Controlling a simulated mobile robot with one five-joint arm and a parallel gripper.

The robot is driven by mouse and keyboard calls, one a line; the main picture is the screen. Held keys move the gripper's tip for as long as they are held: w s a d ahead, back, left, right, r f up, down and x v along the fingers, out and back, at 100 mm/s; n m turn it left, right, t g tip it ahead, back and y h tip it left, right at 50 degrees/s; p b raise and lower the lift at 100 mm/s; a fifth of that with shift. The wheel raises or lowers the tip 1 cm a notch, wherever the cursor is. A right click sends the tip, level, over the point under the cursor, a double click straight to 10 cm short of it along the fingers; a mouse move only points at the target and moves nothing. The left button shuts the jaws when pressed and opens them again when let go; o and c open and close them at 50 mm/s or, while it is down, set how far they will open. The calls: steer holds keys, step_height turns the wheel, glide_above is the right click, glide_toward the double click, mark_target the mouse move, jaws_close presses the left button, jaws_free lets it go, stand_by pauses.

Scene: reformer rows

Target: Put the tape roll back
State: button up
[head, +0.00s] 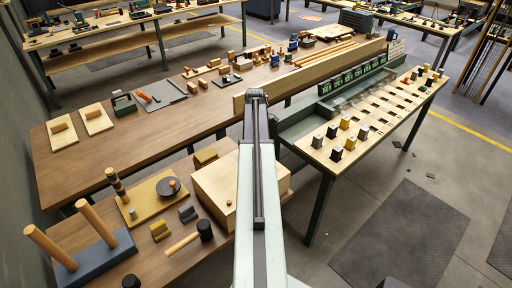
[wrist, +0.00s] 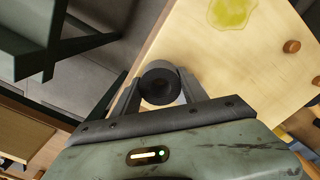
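In the wrist view, a dark grey round roll with a black centre (wrist: 160,84), which looks like the tape roll, sits between the two fingers of my gripper (wrist: 160,96). The fingers appear to press on its left and right sides. The roll is seen end-on, over the edge of a pale wooden surface (wrist: 230,60); I cannot tell its height above it. In the head view my arm reaches forward over the tables and hides the gripper and roll. Where the roll belongs is not clear from these frames.
The pale surface in the wrist view has a yellow patch (wrist: 232,12) and brown round pegs (wrist: 291,46). In the head view, a long brown table (head: 150,120) holds boards and blocks. A slotted table (head: 375,110) with small blocks stands right. A mallet (head: 205,230) lies front left.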

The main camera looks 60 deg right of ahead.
steer(key=shift+o, duration=1.4)
steer(key=shift+r, duration=0.1)
step_height(320, 180, up, 12)
steer(key=p, duration=1.2)
